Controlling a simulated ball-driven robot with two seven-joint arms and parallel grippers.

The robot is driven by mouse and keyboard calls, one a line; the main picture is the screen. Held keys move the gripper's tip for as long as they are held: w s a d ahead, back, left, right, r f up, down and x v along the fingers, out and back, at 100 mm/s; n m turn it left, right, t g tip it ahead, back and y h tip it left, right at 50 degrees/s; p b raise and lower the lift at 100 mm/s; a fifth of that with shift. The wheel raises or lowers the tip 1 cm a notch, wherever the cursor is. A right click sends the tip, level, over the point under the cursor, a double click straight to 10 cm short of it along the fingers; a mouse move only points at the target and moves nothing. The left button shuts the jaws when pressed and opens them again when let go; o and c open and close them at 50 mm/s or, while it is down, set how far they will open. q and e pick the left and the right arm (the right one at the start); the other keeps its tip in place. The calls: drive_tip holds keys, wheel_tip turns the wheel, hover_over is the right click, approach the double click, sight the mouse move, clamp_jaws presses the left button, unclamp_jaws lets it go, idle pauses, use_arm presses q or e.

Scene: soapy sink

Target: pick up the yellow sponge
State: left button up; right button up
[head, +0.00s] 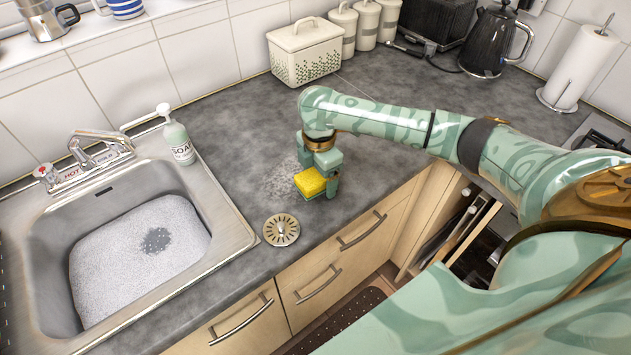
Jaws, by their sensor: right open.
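The yellow sponge (309,182) lies on the dark grey counter, right of the sink and near the counter's front edge. My right gripper (327,184) points down at the sponge, with its fingers close around or beside it. The jaws are open, and part of the sponge's far and right side is hidden by them. I cannot tell whether a finger touches it. My left gripper is not in view.
A metal drain strainer (281,230) lies in front of the sponge. The sink (240,236) with suds is at left, with a soap bottle (177,138) at its back corner. A bread bin (304,52) stands behind.

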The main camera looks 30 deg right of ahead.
drive_tip(key=shift+r, duration=0.1)
drive_tip(key=c, duration=1)
drive_tip(key=shift+c, duration=0.3)
drive_tip(key=shift+r, duration=0.35)
wheel_tip(320, 180, up, 3)
drive_tip(key=shift+f+p, duration=0.2)
drive_tip(key=shift+p, duration=0.75)
drive_tip(key=s+a+r+p, duration=0.4)
drive_tip(key=s+r+p, duration=0.2)
drive_tip(key=s+r, duration=0.3)
drive_tip(key=s, duration=0.4)
drive_tip(key=shift+s+a+r, duration=0.15)
drive_tip(key=shift+s+r, duration=0.1)
drive_tip(key=shift+r, duration=0.1)
